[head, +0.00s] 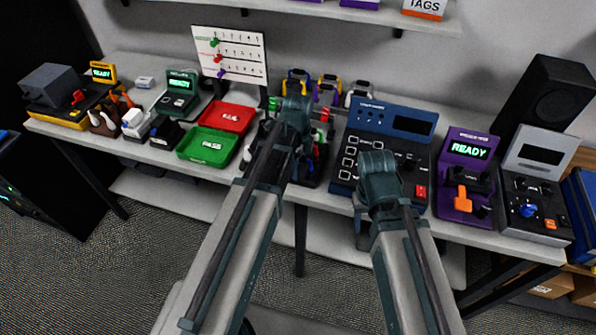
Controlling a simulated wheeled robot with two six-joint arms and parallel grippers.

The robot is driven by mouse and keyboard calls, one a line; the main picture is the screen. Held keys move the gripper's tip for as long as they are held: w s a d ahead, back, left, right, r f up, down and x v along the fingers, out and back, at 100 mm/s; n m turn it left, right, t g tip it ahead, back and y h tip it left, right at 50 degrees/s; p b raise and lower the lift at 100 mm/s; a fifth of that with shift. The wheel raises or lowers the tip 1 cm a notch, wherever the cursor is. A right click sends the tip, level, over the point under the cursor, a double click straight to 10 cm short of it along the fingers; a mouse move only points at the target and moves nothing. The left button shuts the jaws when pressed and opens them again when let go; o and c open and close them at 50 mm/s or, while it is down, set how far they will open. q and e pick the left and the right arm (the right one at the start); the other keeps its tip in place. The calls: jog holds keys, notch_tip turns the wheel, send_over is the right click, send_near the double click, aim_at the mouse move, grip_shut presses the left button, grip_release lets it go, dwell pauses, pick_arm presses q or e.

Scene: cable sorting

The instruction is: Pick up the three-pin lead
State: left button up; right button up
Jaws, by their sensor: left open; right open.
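I cannot pick out the three-pin lead for certain in the head view. Coiled leads with yellow (297,76), purple-and-yellow (327,87) and white (360,93) parts stand at the back of the bench, too small to show their pins. My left gripper (294,113) is over the middle of the bench, in front of these coils, above a dark holder with coloured items. My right gripper (379,170) is over the front of the blue tester (412,124). Both are open; their fingers are mostly hidden by my own wrists, and I see nothing held.
Red (226,117) and green PASS (207,146) trays lie left of my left gripper. A green READY device (179,88) and a yellow one (103,72) stand further left. A purple READY device (466,160), a grey device (540,165) and a black speaker (552,90) are at right.

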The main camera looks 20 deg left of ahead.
pick_arm(q)
jog(key=shift+r, duration=0.1)
grip_shut()
pick_arm(e)
jog(key=shift+r, duration=0.1)
dwell(0.3)
